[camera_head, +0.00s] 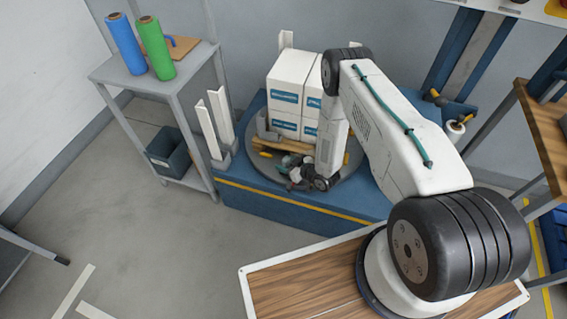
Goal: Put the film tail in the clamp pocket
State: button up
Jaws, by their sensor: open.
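My gripper (297,178) is low at the front edge of the round grey turntable (344,172), in front of the pallet. It is small and dark in this view, and it is open. I see nothing held between its fingers. A white film roll (456,130) stands at the right on the blue wrapping machine. I cannot make out the film tail. Small grey and yellow parts sit around my gripper at the turntable's edge, but I cannot tell which is the clamp pocket. My arm hides part of this area.
White cartons (291,90) with blue labels stand stacked on a wooden pallet (285,143). A blue base (290,204) with a yellow stripe carries the turntable. A grey shelf (160,82) at left holds a blue roll (126,45) and a green roll (156,48). Floor at left is mostly clear.

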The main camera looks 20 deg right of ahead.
jog(key=v, duration=1)
jog(key=shift+s+r, duration=0.15)
jog(key=shift+s, duration=0.05)
dwell(0.6)
